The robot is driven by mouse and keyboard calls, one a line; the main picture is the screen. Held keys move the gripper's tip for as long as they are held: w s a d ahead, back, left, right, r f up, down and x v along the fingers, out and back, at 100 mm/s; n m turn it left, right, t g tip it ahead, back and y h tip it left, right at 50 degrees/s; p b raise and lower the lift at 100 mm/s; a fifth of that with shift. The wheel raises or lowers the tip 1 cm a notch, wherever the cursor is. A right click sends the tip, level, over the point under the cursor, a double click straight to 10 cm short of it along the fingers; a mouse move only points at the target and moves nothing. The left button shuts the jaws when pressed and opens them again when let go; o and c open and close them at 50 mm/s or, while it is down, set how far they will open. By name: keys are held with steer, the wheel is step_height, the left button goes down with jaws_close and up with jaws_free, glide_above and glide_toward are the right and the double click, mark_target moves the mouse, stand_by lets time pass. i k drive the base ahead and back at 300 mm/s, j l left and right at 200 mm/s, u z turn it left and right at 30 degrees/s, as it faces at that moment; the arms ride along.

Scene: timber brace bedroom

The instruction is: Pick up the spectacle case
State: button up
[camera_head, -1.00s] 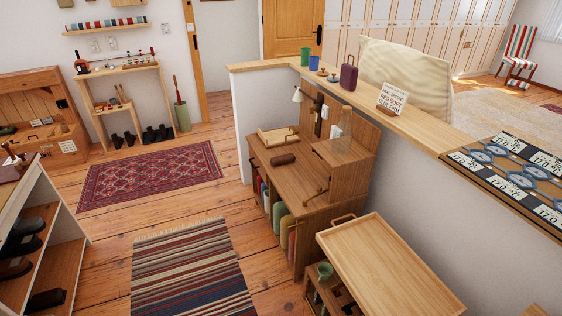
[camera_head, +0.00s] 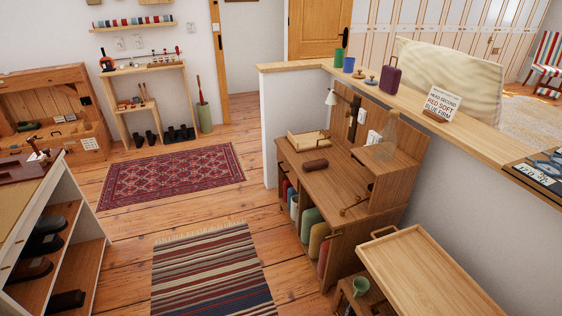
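A dark brown, rounded oblong case (camera_head: 315,166), which looks like the spectacle case, lies on the top of the wooden desk (camera_head: 322,188) against the half-height wall. It lies just in front of a shallow light-wood tray (camera_head: 294,144) and left of the desk's raised shelf. Nothing covers it from this view. It is small in the picture, so its fine detail is unclear. My gripper and arm are not in view.
A light-wood tray-top trolley (camera_head: 425,275) with a green mug stands at the desk's near right. A white-sided shoe shelf (camera_head: 75,235) stands at the left. A striped rug (camera_head: 212,270) and a red patterned rug (camera_head: 170,178) lie on open floor between them.

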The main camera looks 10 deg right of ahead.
mark_target(322, 163)
steer(key=i+j+u, duration=0.15)
steer(key=i, duration=0.75)
steer(key=i+j+u, duration=0.15)
steer(key=i, duration=0.7)
steer(key=i+j+z, duration=0.15)
steer(key=i+z, duration=0.3)
steer(key=i+j+z, duration=0.35)
steer(key=i+z, duration=0.15)
steer(key=i+j+z, duration=0.95)
steer(key=j, duration=0.2)
steer(key=k, duration=0.1)
